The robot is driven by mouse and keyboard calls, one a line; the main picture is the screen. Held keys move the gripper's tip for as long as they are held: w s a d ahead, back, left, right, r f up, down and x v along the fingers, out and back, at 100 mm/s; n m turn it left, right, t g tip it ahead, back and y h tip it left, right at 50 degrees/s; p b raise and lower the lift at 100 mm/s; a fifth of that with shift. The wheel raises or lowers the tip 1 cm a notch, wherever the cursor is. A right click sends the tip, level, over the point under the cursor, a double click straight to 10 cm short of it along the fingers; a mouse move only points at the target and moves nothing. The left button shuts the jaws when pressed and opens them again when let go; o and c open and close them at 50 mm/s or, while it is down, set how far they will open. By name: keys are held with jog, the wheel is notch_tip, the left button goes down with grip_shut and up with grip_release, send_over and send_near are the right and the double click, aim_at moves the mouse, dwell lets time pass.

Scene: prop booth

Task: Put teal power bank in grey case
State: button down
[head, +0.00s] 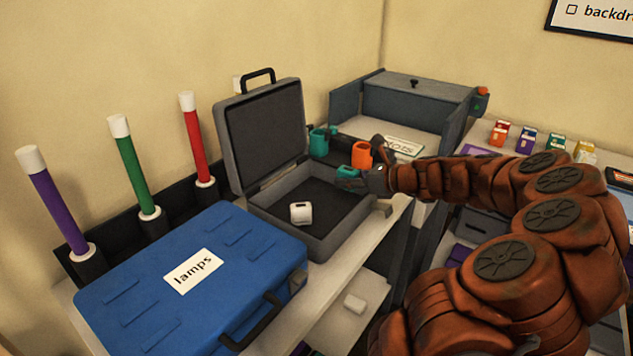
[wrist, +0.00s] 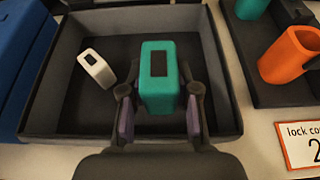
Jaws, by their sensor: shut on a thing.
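The grey case (head: 323,248) stands open on the shelf in the head view, its lid (head: 262,133) tilted up at the back. In the wrist view its tray rim (wrist: 45,100) surrounds the picture's middle. The teal power bank (wrist: 157,92), with a dark panel on top, is between my fingers; it also shows in the head view (head: 348,173). My gripper (wrist: 158,112) is shut on it, over the case's tray near the front wall. My gripper shows in the head view (head: 372,180) at the case's right side. How high the power bank is above the case floor is hard to tell.
A white block (head: 301,212) lies inside the case at the left. A closed blue lamps case (head: 195,275) stands left of it. Orange (head: 361,154) and teal (head: 319,142) cups stand behind at the right. The case floor's far right is clear.

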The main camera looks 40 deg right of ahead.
jog(key=w+a, duration=0.1)
jog(key=w, duration=0.2)
jog(key=w+a, duration=0.1)
jog(key=w, duration=0.2)
jog(key=w+f, duration=0.1)
jog(key=w, duration=0.2)
jog(key=shift+w+a, duration=0.15)
jog(key=shift+a, duration=0.25)
jog(key=shift+f, duration=1.7)
jog(key=shift+f, duration=0.6)
jog(key=c, duration=0.8)
grip_release()
jog(key=shift+c, duration=0.2)
jog(key=shift+r, duration=0.1)
jog(key=shift+r, duration=0.3)
jog(key=v, duration=1.2)
jog(key=shift+r, duration=0.15)
